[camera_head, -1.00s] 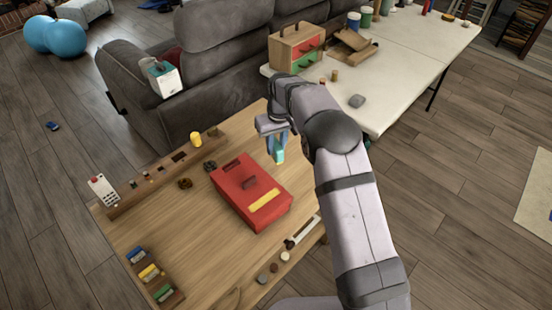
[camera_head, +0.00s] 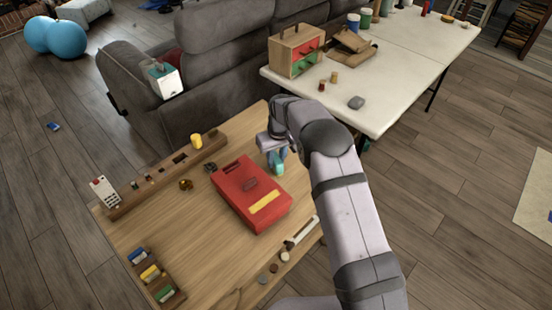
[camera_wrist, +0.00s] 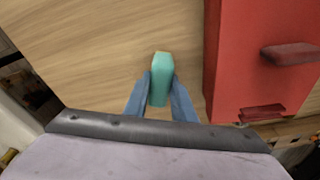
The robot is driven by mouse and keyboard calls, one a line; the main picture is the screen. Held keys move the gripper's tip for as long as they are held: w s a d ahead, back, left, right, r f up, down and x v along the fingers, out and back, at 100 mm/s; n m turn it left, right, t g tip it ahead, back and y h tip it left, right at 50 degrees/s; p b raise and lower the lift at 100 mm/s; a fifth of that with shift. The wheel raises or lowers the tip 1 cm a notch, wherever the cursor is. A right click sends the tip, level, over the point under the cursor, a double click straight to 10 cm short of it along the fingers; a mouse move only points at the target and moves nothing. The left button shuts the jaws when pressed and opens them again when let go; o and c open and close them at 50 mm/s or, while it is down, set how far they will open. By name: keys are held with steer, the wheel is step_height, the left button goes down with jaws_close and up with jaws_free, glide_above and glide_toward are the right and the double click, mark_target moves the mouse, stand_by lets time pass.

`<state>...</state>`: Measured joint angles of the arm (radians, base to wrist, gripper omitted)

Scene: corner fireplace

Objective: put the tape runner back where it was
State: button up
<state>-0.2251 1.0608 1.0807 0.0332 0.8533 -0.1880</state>
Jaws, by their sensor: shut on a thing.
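The tape runner looks like a small teal block (camera_wrist: 160,78) between the two blue fingers of my gripper (camera_wrist: 160,98) in the wrist view. In the head view, my gripper (camera_head: 277,162) is at the far right of the wooden table (camera_head: 140,235), just behind and right of the red box. The teal piece (camera_head: 278,169) shows at its fingertips there. My gripper is shut on it. I cannot tell whether the piece touches the tabletop.
A red box (camera_head: 236,182) with a yellow strip lies close beside my gripper, and its red side (camera_wrist: 240,60) fills the wrist view's right. A wooden rail (camera_head: 165,172) holds small items. A yellow cylinder (camera_head: 196,141) stands there. A cream table (camera_head: 400,85) stands behind.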

mark_target(278, 161)
steer(key=shift+f, duration=0.2)
steer(key=o, duration=1)
steer(key=shift+c, duration=0.2)
steer(key=shift+r, duration=0.15)
step_height(278, 161, up, 12)
steer(key=s+b, duration=0.1)
steer(key=shift+s+d, duration=0.35)
